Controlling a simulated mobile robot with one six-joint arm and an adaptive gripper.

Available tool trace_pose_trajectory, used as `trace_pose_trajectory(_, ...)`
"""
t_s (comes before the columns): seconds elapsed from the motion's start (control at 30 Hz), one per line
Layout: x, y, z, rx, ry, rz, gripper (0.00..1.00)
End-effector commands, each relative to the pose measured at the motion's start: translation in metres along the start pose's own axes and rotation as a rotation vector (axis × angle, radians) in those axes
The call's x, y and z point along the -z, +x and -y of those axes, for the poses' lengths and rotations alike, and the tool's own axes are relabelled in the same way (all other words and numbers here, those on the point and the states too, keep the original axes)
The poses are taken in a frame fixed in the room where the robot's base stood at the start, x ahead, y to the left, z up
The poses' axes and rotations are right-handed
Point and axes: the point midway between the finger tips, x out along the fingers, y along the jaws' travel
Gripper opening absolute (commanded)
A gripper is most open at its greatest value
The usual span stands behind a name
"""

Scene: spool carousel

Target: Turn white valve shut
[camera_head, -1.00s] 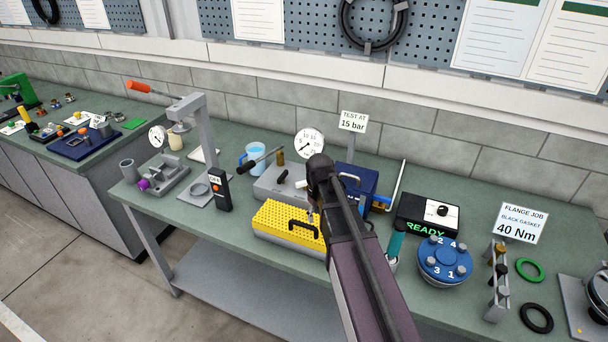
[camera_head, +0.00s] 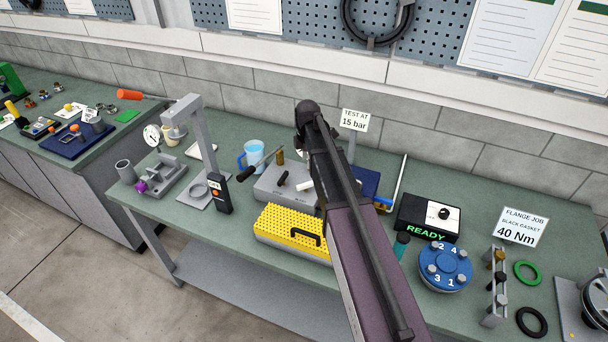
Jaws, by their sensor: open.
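A white lever handle (camera_head: 305,186), which looks like the white valve, shows on the right part of the grey pump box (camera_head: 268,190), just left of my arm. A black lever handle (camera_head: 283,179) sits on the same box to its left. The white handle seems to lie slantwise; I cannot tell whether this is open or shut. My arm crosses the picture from the bottom to a dark wrist above the box. My gripper does not show; it seems hidden behind the arm. The round gauge (camera_head: 298,150) behind the box is mostly covered by my wrist.
A yellow perforated case (camera_head: 280,222) stands in front of the box. A blue mug (camera_head: 253,153) and the dark pump handle are at its left. A blue box (camera_head: 366,182) and a "TEST AT 15 bar" sign (camera_head: 355,120) stand right and behind. A READY unit (camera_head: 428,215) is further right.

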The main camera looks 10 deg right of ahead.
Motion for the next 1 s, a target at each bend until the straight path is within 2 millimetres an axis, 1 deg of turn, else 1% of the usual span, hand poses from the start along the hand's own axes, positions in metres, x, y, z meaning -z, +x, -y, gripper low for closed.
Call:
trace_pose_trajectory(0.03,0.0,-0.005,-0.005,0.0,-0.035,0.0,0.57)
trace_pose_trajectory(0.2,-0.001,-0.007,-0.009,0.0,-0.109,0.0,0.57)
trace_pose_trajectory(0.63,0.0,-0.006,-0.009,0.0,-0.117,0.0,0.57)
trace_pose_trajectory(0.83,0.0,0.0,-0.009,0.0,-0.117,0.0,0.57)
trace_pose_trajectory(1.0,0.0,0.009,-0.009,0.0,-0.117,0.0,0.57)
